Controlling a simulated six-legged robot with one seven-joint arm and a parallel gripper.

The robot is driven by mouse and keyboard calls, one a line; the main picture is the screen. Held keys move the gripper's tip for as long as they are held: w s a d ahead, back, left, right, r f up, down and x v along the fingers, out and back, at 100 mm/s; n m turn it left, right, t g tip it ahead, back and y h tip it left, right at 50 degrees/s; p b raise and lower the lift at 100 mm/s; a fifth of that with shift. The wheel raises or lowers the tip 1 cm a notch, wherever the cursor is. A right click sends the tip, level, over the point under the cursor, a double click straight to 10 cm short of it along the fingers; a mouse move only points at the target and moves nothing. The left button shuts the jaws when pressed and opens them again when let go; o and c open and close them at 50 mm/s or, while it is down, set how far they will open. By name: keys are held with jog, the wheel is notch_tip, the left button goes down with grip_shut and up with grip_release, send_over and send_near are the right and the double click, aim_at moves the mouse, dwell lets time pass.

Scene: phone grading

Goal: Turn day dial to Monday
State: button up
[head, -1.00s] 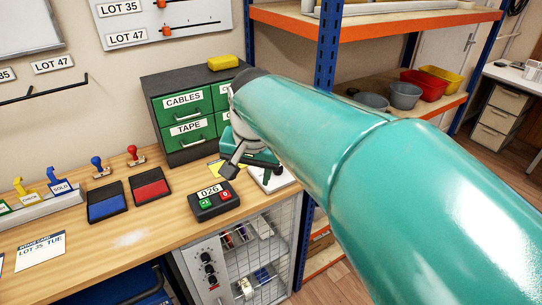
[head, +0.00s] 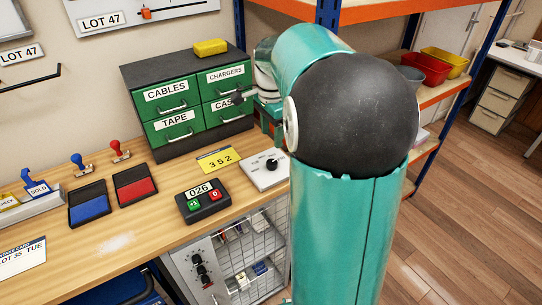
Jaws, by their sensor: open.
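A white box (head: 258,179) with a round black knob (head: 271,163) lies on the right end of the workbench. It looks like the day dial, but its markings are too small to read, and my arm is close to its right edge. My gripper (head: 238,98) shows small and dark in front of the green drawers, beyond and above the dial box. It is open, holds nothing that I can see, and is apart from the knob. My teal arm hides the area to its right.
The green drawer cabinet (head: 185,105) stands behind, with a yellow block (head: 210,47) on top. A yellow card reading 352 (head: 218,159) and a black counter (head: 202,202) lie left of the dial box. Orange shelving (head: 290,20) is close to my arm.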

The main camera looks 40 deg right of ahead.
aim_at(272, 162)
notch_tip(272, 162, down, 10)
jog(key=shift+r, duration=0.15)
jog(key=c, duration=1)
jog(key=shift+o, duration=0.2)
